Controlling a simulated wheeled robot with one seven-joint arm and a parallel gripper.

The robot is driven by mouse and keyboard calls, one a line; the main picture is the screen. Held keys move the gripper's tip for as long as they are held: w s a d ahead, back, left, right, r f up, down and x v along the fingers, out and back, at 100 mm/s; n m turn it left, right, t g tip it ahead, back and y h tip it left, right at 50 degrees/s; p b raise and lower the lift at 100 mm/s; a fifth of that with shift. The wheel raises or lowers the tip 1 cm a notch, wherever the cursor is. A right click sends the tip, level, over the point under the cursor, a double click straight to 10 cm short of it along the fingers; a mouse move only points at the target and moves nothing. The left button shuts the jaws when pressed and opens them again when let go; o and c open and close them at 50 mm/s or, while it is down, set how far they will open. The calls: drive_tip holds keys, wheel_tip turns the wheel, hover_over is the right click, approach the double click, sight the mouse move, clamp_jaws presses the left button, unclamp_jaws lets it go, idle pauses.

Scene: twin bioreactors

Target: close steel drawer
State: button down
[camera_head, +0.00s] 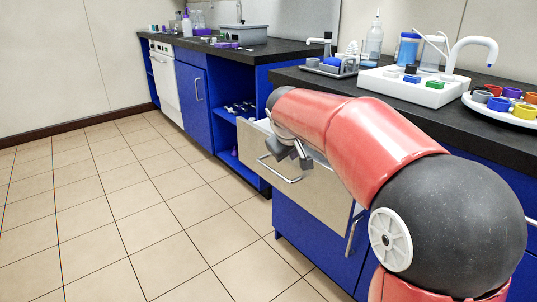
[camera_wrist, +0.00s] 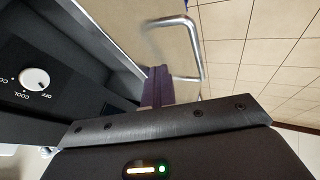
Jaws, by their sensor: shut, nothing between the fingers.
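The steel drawer (camera_head: 318,197) stands pulled out from the blue cabinet under the near counter. Its pale front carries a bar handle (camera_head: 280,172). My gripper (camera_head: 300,160) is at the drawer front, by the front's upper part and close to the handle; my arm reaches over the drawer and hides part of it. In the wrist view the handle (camera_wrist: 190,48) curves just beyond my shut, empty fingers (camera_wrist: 157,86). The drawer's metal edge (camera_wrist: 108,45) runs along the upper left there. I cannot tell whether the fingers touch the drawer.
A white block (camera_head: 412,85) with bottles and a tray of coloured cups (camera_head: 510,103) stand on the dark counter. A blue shelf unit (camera_head: 237,105) is beyond the drawer. The tiled floor (camera_head: 130,220) to the left is clear. A black panel with a dial (camera_wrist: 34,78) shows at wrist-view left.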

drive_tip(key=w+d+p, duration=0.4)
drive_tip(key=w+d, duration=0.2)
drive_tip(key=d, duration=0.4)
drive_tip(key=shift+w, duration=0.4)
